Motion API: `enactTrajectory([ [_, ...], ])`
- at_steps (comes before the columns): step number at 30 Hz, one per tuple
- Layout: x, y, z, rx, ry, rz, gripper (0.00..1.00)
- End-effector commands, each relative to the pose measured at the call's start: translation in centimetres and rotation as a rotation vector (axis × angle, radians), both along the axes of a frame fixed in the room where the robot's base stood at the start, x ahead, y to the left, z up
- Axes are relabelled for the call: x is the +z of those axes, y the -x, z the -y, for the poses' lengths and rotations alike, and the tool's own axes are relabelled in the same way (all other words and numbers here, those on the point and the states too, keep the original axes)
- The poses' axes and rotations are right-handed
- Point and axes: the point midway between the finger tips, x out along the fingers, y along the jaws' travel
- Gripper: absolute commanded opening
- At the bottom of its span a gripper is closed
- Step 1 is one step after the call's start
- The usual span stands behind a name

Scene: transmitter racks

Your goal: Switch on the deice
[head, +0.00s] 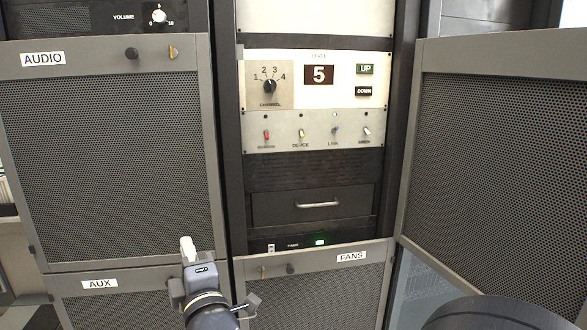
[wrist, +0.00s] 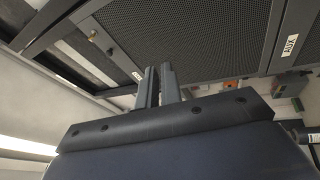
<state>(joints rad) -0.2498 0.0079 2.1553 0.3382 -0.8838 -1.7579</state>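The small lamp above the de-ice toggle looks dark; the lamp above the blue one is lit. My gripper (head: 187,245) is low and left, well below the switch row and apart from it. In the wrist view my gripper's fingers (wrist: 159,70) are together with nothing between them.
Above the toggles are a channel knob (head: 270,87), a display (head: 319,75) reading 5, and UP (head: 365,69) and DOWN (head: 364,91) buttons. A drawer (head: 315,204) is below. An open mesh door (head: 490,160) juts out at right. The AUDIO door (head: 115,160) is at left.

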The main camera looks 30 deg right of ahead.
Motion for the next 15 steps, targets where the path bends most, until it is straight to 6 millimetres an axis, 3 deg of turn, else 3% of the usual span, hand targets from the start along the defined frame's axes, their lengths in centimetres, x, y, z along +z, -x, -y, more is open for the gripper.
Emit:
enactTrajectory([
  [1,-0.6,-0.1,0.0,-0.035,0.045,0.069,0.02],
  [6,1.0,0.8,0.5,-0.184,0.175,0.273,0.0],
  [15,2.2,2.0,1.0,-0.312,0.258,0.398,0.0],
])
